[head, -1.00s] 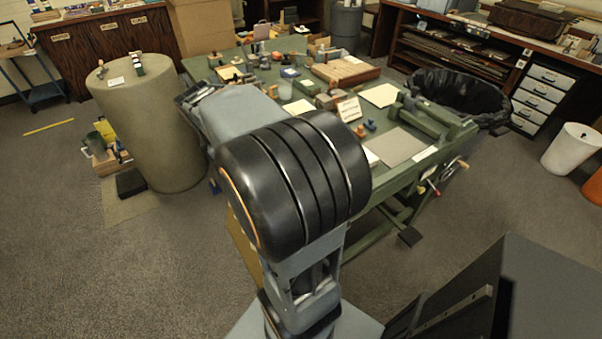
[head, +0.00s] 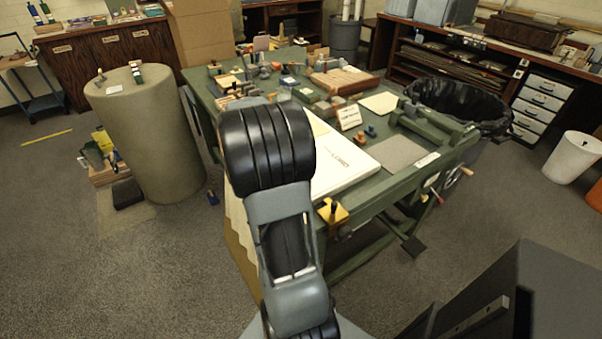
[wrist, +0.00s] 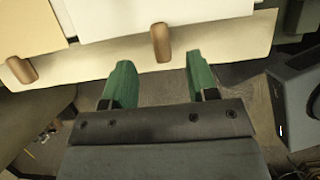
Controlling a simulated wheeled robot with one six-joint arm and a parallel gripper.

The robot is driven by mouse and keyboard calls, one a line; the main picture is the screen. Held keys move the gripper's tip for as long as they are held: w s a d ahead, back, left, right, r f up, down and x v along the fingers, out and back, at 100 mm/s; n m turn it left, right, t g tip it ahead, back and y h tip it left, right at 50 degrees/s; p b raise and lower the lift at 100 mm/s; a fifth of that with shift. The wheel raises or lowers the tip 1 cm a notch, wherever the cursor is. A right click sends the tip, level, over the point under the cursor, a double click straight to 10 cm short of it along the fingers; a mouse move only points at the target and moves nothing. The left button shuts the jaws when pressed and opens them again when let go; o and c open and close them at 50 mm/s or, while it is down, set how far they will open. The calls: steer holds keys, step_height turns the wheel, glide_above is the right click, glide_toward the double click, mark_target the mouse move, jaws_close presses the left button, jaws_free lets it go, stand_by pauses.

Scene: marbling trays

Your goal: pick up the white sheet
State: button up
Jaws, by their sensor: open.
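My gripper (wrist: 161,76) shows in the wrist view with two green fingers spread wide apart and nothing between them. In the head view it is hidden behind my arm. A white sheet-like surface (wrist: 120,16) is at the top of the wrist view, beyond the fingertips, over a cream layer. In the head view a large flat white piece with dark lettering (head: 335,172) lies at the table's near edge, partly covered by my arm. I cannot tell whether this is a single sheet or a thicker board.
The green table (head: 405,188) also carries a grey plate (head: 398,154), a cream sheet (head: 378,103) and several small tools. Two brown wooden pieces (wrist: 162,43) (wrist: 21,70) stand near the fingertips. A round pillar (head: 153,140) is at left. Carpet (head: 180,270) at front left is free.

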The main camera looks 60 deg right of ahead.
steer(key=shift+b+x, duration=0.45)
steer(key=shift+x, duration=2.25)
steer(key=shift+a, duration=0.1)
jaws_close()
steer(key=shift+r, duration=0.1)
